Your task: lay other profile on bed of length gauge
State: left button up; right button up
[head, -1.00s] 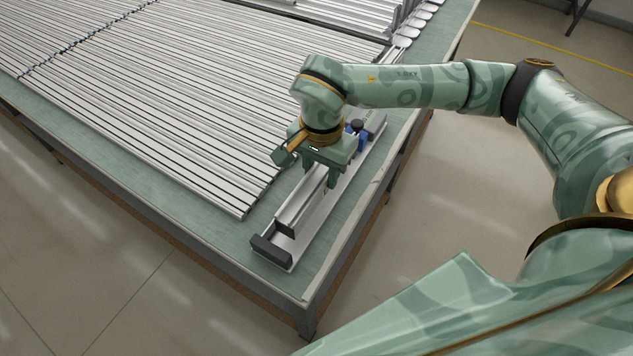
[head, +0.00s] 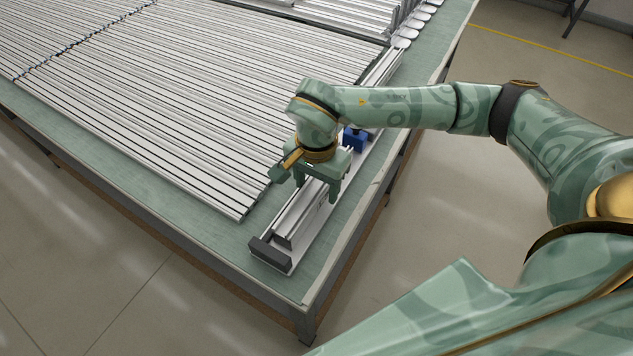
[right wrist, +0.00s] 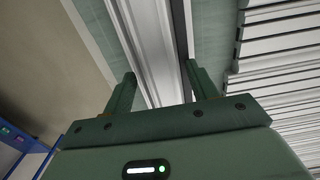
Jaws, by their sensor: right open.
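The length gauge is a long pale bed along the right part of the table, with a dark end stop (head: 270,254) at its near end and a blue block (head: 355,139) farther up. A silver profile (head: 297,218) lies along the bed, its dark near end close to the end stop. My right gripper (head: 316,190) is over the bed, fingers pointing down and spread, one on each side of the profile. In the right wrist view the open gripper (right wrist: 160,83) straddles a pale strip, with a dark line along its right side. My left gripper is out of view.
Many silver profiles (head: 170,110) lie side by side on the green table (head: 215,222), left of the gauge. Another stack of profiles (head: 350,12) is at the back. The table's right edge runs close beside the gauge.

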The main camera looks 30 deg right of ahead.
aim_at(317, 184)
notch_tip(317, 184, up, 12)
jog(key=p, duration=0.2)
jog(key=shift+p, duration=0.35)
